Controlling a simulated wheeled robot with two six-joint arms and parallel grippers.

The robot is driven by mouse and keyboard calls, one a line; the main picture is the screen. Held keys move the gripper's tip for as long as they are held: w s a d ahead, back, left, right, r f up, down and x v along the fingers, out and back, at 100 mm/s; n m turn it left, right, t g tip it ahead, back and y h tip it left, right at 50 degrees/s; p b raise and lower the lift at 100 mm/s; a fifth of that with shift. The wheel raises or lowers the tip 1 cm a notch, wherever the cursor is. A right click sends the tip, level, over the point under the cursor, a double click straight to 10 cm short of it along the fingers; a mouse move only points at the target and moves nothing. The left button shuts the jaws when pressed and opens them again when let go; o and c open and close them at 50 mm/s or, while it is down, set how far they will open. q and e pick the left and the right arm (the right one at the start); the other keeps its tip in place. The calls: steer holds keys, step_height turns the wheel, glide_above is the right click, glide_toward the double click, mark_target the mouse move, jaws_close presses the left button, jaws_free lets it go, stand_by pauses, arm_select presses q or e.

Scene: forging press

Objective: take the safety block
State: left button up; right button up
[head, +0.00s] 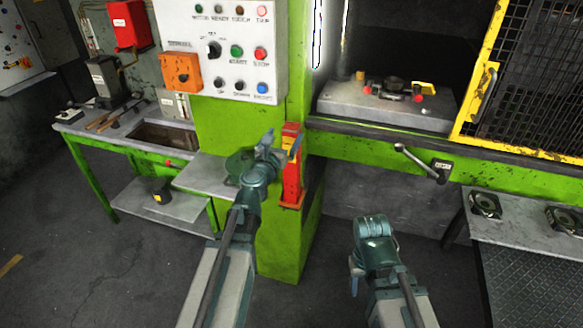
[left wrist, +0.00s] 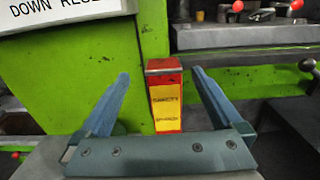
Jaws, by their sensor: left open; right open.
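The safety block (head: 291,165) is a red upright bar with a yellow labelled face. It stands in a red holder on the green press column, and it also shows in the left wrist view (left wrist: 166,104). My left gripper (head: 278,147) is just left of the block's upper part in the head view. In the left wrist view the open fingers (left wrist: 160,76) appear one on each side of the block, with nothing held; I cannot tell how far off it is. My right gripper (head: 366,258) is low in front of the press, open, its fingers mostly hidden.
A control panel (head: 222,50) with buttons is above left of the block. A lever (head: 425,163) sticks out from the press front. A yellow mesh guard (head: 520,80) is at right. A side table (head: 535,232) stands at lower right, and a workbench (head: 85,122) at left.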

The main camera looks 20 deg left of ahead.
mark_target(288, 130)
arm_select(q)
steer(key=w, duration=0.4)
steer(key=shift+w+d, duration=0.1)
steer(key=shift+w, duration=0.15)
steer(key=shift+w+d+f+b, duration=0.1)
steer(key=shift+w+f, duration=0.05)
steer(key=shift+w, duration=0.75)
steer(key=shift+w+d+f+b, duration=0.1)
steer(key=shift+w+b, duration=0.05)
steer(key=shift+w, duration=0.7)
steer(key=shift+w+d+f+b, duration=0.1)
steer(key=shift+w+f, duration=0.05)
steer(key=shift+w, duration=0.75)
steer(key=shift+s, duration=0.1)
jaws_close()
